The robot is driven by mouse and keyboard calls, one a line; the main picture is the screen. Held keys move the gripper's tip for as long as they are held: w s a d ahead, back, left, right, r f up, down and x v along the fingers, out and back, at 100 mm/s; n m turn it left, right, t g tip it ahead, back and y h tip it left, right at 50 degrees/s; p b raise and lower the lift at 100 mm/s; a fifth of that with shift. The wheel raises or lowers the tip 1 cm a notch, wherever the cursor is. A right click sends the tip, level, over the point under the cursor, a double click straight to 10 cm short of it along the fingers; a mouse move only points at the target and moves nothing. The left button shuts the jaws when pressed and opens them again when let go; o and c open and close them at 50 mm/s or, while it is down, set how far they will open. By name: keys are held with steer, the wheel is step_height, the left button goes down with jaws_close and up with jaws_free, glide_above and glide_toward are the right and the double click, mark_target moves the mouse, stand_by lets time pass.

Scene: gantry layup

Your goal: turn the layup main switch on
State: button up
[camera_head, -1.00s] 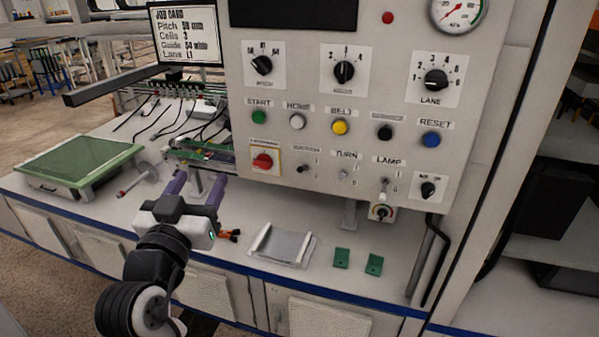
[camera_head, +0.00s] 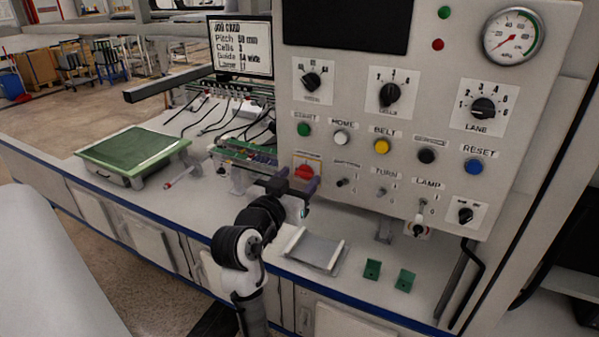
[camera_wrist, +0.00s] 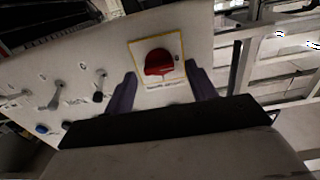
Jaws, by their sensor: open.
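The main switch is a red rotary knob (camera_head: 305,172) on a yellow-edged plate at the lower left of the control panel. My gripper (camera_head: 297,178) is in front of it, its dark purple fingers partly covering the plate in the head view. In the wrist view the red knob (camera_wrist: 159,63) shows between the two fingers of my gripper (camera_wrist: 160,88), a little beyond their tips. The fingers are apart and hold nothing. No contact with the knob is visible. The plate's lettering is too small to read.
The control panel (camera_head: 330,130) carries dials, buttons and small toggles right of the switch. Below it on the bench are a grey tray (camera_head: 316,250) and two green brackets (camera_head: 372,269). A green-topped box (camera_head: 130,152) stands at left. A circuit-board rack (camera_head: 245,150) is beside the panel.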

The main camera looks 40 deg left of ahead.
steer(key=shift+w+a, duration=0.15)
steer(key=shift+w, duration=0.5)
steer(key=c, duration=1)
